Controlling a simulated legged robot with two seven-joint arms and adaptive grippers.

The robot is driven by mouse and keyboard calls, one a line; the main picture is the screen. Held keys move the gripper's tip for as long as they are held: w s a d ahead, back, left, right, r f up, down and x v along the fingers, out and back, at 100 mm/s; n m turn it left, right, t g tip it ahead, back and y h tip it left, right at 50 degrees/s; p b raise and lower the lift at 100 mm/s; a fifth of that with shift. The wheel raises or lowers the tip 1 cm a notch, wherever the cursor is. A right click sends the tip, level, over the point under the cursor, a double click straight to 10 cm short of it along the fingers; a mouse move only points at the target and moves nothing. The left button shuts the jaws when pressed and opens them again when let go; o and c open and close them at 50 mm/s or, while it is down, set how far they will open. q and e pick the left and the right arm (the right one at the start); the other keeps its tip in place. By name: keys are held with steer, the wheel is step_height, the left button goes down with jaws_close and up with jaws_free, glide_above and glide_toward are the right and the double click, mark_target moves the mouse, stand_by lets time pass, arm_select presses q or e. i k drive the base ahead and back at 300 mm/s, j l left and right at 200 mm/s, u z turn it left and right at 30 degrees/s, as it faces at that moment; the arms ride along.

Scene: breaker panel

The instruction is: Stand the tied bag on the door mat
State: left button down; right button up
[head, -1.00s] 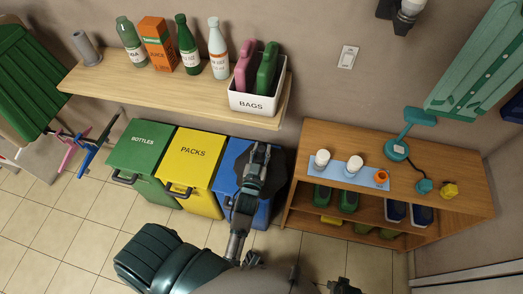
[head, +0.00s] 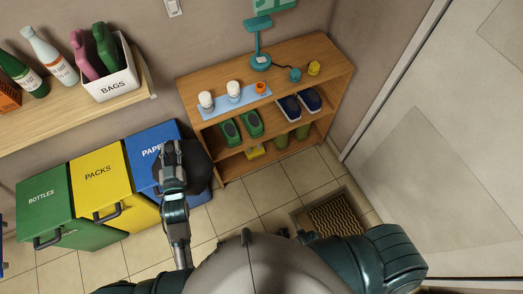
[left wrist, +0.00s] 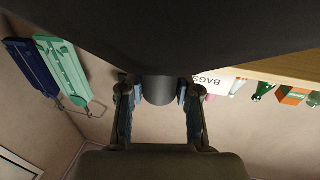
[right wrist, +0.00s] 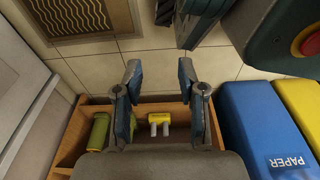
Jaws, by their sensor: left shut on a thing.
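The tied bag (head: 197,168) is dark grey and hangs in my left gripper (head: 172,152), in front of the blue bin. In the left wrist view, the bag (left wrist: 160,40) fills the top, and its narrow neck sits between the fingers of my left gripper (left wrist: 158,92). The mat (right wrist: 82,15) also shows in the right wrist view. My right gripper (right wrist: 159,70) is open and empty, above the floor before the shelf unit.
A wooden shelf unit (head: 215,143) holds shoes, bulbs and a lamp. Green (head: 45,203), yellow (head: 97,172) and blue (head: 150,140) bins stand at left, under a wall shelf. The door (head: 440,130) is at right. Tiled floor (head: 240,205) between bins and mat is clear.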

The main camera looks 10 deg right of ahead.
mark_target(338, 223)
steer(key=z, duration=2.35)
steer(key=j+z, duration=0.1)
steer(key=z, duration=0.3)
steer(key=k+j+z, duration=0.1)
steer(key=z, duration=0.3)
steer(key=j+z, duration=0.1)
steer(key=z, duration=0.3)
steer(key=k+j, duration=0.2)
